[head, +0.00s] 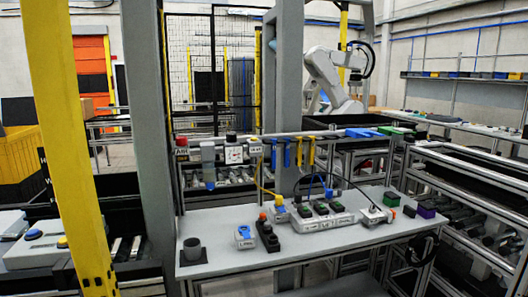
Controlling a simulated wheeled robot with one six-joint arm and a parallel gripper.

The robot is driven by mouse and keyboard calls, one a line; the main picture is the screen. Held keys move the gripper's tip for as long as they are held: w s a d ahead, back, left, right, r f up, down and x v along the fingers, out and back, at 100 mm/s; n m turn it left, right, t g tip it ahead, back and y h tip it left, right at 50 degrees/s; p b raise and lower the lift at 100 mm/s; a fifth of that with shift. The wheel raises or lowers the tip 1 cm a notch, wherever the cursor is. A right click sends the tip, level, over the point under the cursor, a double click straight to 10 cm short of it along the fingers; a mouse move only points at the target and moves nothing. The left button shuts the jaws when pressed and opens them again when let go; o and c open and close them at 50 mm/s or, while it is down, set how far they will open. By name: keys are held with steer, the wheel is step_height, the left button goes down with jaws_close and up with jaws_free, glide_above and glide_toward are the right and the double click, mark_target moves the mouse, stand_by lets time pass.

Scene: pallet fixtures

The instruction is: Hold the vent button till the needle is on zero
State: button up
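A small pale gauge (234,155) hangs on the rail behind the grey bench. Its needle is too small to read. A black knob (231,137) sits just above it. A grey cylinder (208,152) hangs to its left, and a red-topped fitting (182,147) with a label stands further left. A small pale tag (255,149) is right of the gauge; its lettering is too small to read surely. I cannot tell which part is the vent button. My gripper is not in view, and nothing is seen touching the gauge group.
The grey bench (225,262) carries a dark cup (192,250), a blue-and-white block (244,237), a black pendant (267,233) and a socket strip (322,216). A yellow post (65,130) and a grey post (153,130) stand at left. The bench's front middle is clear.

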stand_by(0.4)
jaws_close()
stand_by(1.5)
